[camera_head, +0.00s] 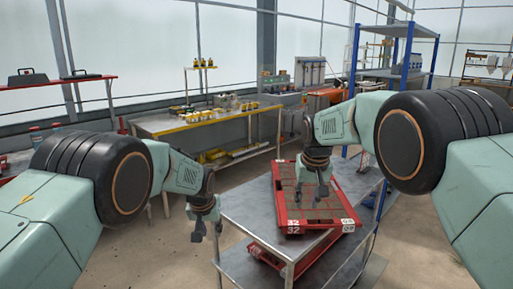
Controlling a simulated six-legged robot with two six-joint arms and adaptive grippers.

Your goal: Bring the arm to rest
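My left arm comes in from the left, and its gripper (207,231) hangs down over the open floor, left of the metal cart. Its fingers are apart with nothing between them. My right arm reaches in from the right, and its gripper (312,194) points down over the red tray (275,212) on the cart. Its fingers look spread, and I see nothing held. I cannot tell whether the fingertips touch the tray's brown surface. The gripper hides part of the tray's middle.
The cart's grey top (246,207) stands close in front, with another red tray (265,257) on its lower shelf. A workbench (160,125) with small yellow items stands behind. A blue-posted rack (405,55) stands at the back right. Floor left of the cart is clear.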

